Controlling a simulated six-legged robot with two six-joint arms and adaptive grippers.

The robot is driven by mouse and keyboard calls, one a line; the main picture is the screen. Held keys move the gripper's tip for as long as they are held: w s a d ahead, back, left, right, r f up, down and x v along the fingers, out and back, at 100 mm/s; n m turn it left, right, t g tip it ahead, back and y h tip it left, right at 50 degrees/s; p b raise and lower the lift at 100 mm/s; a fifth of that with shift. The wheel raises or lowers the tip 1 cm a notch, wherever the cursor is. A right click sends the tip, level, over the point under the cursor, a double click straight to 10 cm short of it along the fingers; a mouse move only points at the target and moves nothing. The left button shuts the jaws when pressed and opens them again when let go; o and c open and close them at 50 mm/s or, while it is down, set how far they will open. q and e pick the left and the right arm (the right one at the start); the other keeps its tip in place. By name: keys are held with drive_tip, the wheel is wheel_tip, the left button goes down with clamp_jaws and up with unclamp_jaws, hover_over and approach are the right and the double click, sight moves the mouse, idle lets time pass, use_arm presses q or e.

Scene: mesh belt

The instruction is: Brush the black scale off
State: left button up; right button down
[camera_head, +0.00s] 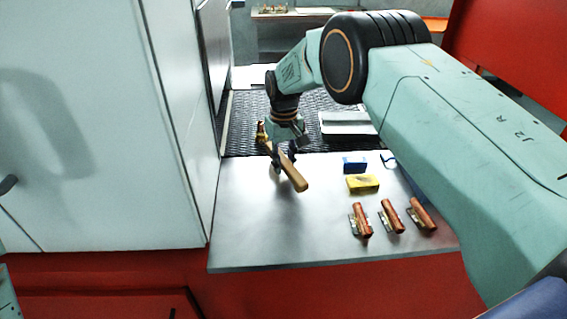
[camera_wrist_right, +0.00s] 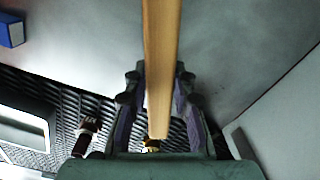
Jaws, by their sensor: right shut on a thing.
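My right gripper (camera_head: 284,153) is shut around a wooden handle (camera_head: 294,178), held over the back left of the steel table. The handle also runs between the fingers (camera_wrist_right: 160,110) in the right wrist view, its wood (camera_wrist_right: 160,50) reaching past the top edge. A small brass-coloured end (camera_head: 262,131) shows at its far end; its bristles cannot be made out. Three copper-coloured parts (camera_head: 361,220) (camera_head: 391,215) (camera_head: 421,213) lie in a row at the table's front right. Black scale cannot be made out on them. My left gripper is not in view.
A black mesh belt (camera_head: 240,127) lies behind the steel table (camera_head: 240,235), with a pale tray (camera_head: 347,123) on it. A blue block (camera_head: 354,164) and yellow block (camera_head: 362,184) stand behind the copper parts. A grey cabinet wall (camera_head: 185,120) bounds the left. The table's front left is clear.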

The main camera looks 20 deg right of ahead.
drive_tip(key=r+p, duration=0.2)
drive_tip(key=r, duration=0.1)
drive_tip(key=shift+w+a+r, duration=0.1)
drive_tip(key=shift+a+r, duration=0.1)
drive_tip(key=shift+a, duration=0.15)
drive_tip(key=r+p, duration=0.2)
drive_tip(key=shift+d+r+p, duration=0.2)
drive_tip(key=shift+r+p, duration=0.1)
drive_tip(key=shift+p, duration=0.05)
drive_tip(key=shift+a+r, duration=0.1)
drive_tip(key=shift+r, duration=0.15)
drive_tip(key=shift+f, duration=0.1)
